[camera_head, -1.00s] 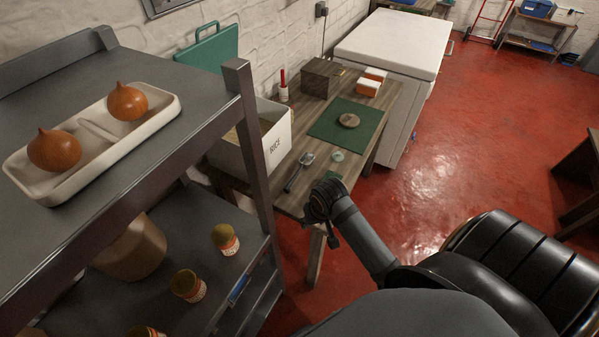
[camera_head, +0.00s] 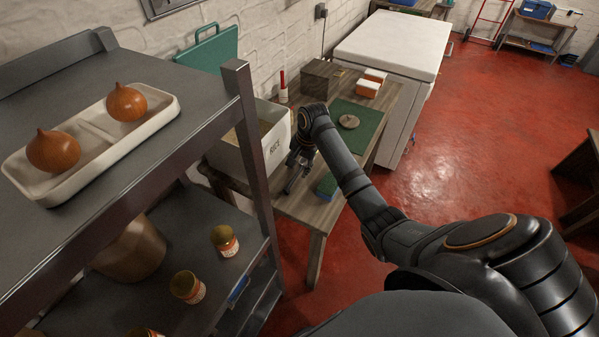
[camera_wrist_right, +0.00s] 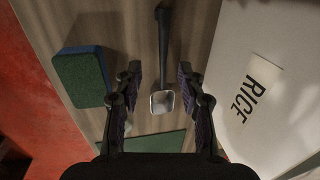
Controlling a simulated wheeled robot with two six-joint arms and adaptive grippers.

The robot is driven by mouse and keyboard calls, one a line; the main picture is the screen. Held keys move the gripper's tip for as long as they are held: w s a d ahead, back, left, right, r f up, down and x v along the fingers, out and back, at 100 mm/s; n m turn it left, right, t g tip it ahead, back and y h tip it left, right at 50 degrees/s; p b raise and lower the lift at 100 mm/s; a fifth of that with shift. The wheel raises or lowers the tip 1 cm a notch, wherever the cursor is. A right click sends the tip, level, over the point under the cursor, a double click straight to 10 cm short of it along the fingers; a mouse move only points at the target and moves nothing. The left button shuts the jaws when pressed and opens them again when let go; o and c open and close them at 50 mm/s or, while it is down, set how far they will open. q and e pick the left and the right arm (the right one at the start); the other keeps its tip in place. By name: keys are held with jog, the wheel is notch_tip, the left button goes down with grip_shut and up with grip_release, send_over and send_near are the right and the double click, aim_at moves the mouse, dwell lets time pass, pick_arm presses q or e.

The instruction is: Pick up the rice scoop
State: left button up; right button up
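The rice scoop (camera_wrist_right: 163,65) lies on the wooden table, with a dark handle and a pale metal bowl, in the right wrist view. My right gripper (camera_wrist_right: 158,78) is open above it, with its two fingers on either side of the scoop's bowl and nothing held between them. In the head view my right gripper (camera_head: 294,180) points down over the table beside the rice bin, and it hides most of the scoop. My left gripper is not in view.
The white bin marked RICE (camera_head: 270,150) stands close beside the gripper. A green and blue sponge (camera_wrist_right: 82,77) lies on its other side. A green mat (camera_head: 368,117) with a round object (camera_head: 349,121) is farther back. A dark shelf (camera_head: 185,125) stands at left.

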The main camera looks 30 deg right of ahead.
aim_at(293, 179)
jog(key=shift+w+f, duration=0.15)
jog(key=shift+f, duration=0.6)
jog(key=shift+w+a+f+p, duration=0.15)
jog(key=shift+a+f, duration=0.1)
jog(key=shift+f, duration=0.6)
jog(key=shift+w+a+f+p, duration=0.1)
jog(key=shift+w+a+f, duration=0.15)
jog(key=shift+f, duration=0.55)
jog(key=shift+w+a+f+p, duration=0.1)
jog(key=shift+a+f, duration=0.15)
jog(key=shift+f, duration=0.6)
grip_shut()
